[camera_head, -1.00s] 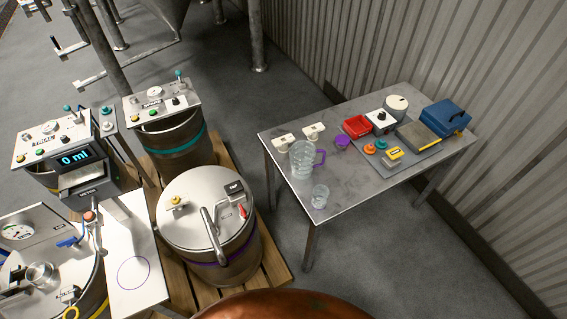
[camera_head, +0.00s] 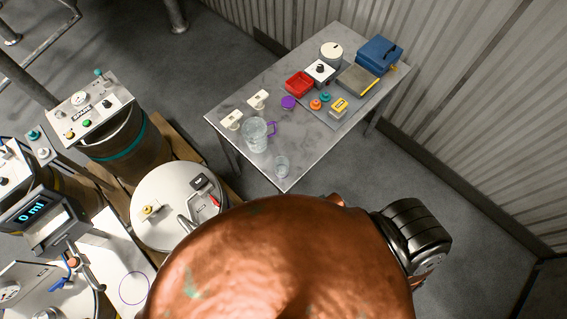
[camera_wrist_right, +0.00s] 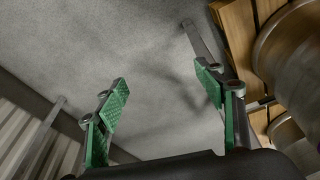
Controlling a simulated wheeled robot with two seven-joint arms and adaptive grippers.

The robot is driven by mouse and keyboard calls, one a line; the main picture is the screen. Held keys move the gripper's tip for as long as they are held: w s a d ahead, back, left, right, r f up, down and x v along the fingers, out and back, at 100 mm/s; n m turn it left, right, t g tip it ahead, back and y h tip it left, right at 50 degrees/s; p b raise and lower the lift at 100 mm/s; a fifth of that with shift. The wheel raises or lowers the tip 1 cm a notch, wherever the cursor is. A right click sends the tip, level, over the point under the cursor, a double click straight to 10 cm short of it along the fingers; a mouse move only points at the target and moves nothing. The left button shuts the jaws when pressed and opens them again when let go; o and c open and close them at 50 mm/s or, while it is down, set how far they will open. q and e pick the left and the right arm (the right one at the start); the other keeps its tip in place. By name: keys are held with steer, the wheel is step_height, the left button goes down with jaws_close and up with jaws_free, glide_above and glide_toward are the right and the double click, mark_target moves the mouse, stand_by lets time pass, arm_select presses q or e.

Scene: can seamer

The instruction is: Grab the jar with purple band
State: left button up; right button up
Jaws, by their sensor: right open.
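A smaller clear beaker (camera_head: 281,167) stands near the table's front corner. My right gripper (camera_wrist_right: 160,82) is open and empty in the wrist view, over the grey floor and apart from the jug. The jug is not in the wrist view. My left gripper is in neither view.
A purple cap (camera_head: 288,102), two white blocks, a red tray (camera_head: 299,84), orange and teal knobs and a blue case (camera_head: 379,54) share the table. A drum with a white lid (camera_head: 165,203) stands at left. A corrugated wall is behind the table.

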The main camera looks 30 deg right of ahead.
steer(key=w+a+r+p, duration=0.1)
steer(key=w+r+p, duration=0.1)
steer(key=r, duration=0.5)
steer(key=w+r+p, duration=0.2)
steer(key=w+r, duration=0.1)
steer(key=r, duration=0.5)
steer(key=t+p, duration=0.2)
steer(key=p, duration=0.3)
glide_toward(281, 167)
step_height(281, 167, up, 4)
steer(key=s+d, duration=0.1)
steer(key=s, duration=0.1)
steer(key=shift+m, duration=0.3)
steer(key=shift+a+x, duration=0.3)
steer(key=shift+x, duration=1.35)
steer(key=shift+a+x, duration=0.3)
steer(key=shift+x, duration=1.35)
steer(key=shift+a+x, duration=0.3)
steer(key=shift+x, duration=1.35)
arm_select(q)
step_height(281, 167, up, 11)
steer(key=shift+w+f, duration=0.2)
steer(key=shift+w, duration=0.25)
arm_select(e)
steer(key=shift+w, duration=0.1)
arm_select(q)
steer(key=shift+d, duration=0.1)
arm_select(e)
steer(key=shift+c, duration=0.4)
